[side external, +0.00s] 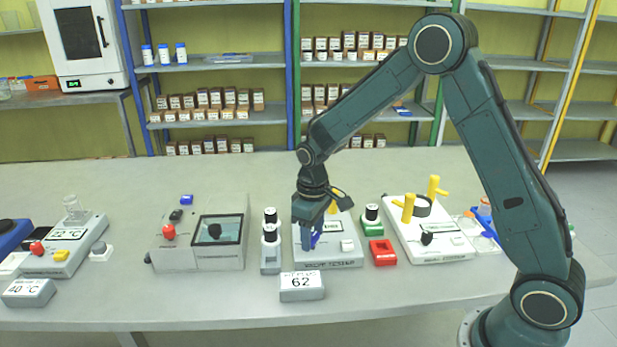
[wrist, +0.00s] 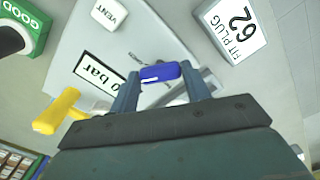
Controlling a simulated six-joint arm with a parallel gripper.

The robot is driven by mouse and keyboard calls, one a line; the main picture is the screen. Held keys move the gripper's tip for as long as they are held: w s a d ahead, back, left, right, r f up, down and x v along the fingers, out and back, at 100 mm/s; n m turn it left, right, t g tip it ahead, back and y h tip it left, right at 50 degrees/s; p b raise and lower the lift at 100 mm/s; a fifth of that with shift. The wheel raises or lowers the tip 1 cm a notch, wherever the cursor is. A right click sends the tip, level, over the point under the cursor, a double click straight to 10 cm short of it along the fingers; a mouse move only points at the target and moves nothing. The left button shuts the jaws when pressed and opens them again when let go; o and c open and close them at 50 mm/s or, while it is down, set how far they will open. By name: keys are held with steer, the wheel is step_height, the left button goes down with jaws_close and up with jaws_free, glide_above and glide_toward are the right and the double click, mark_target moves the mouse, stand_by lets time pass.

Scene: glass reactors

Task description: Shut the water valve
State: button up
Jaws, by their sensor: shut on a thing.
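A blue handle (wrist: 160,72) sits between the two fingertips of my gripper (wrist: 160,82) in the wrist view, on a light grey panel. In the side view, my gripper (side external: 308,236) points down over the left part of the white tester unit (side external: 338,260). A bit of the blue handle (side external: 315,241) shows at the fingertips. My gripper is shut on the handle, and the fingers hide part of it. No water label on the handle is readable. A yellow handle (wrist: 56,111) stands on the same unit, left of my fingers in the wrist view.
The unit has a bar display (wrist: 100,80) and a VENT button (wrist: 109,13). A sign reading 62 (side external: 302,285) stands in front.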

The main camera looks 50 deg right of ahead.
steer(key=n, duration=1.1)
steer(key=shift+n, duration=2.2)
steer(key=o, duration=1)
step_height(320, 180, up, 14)
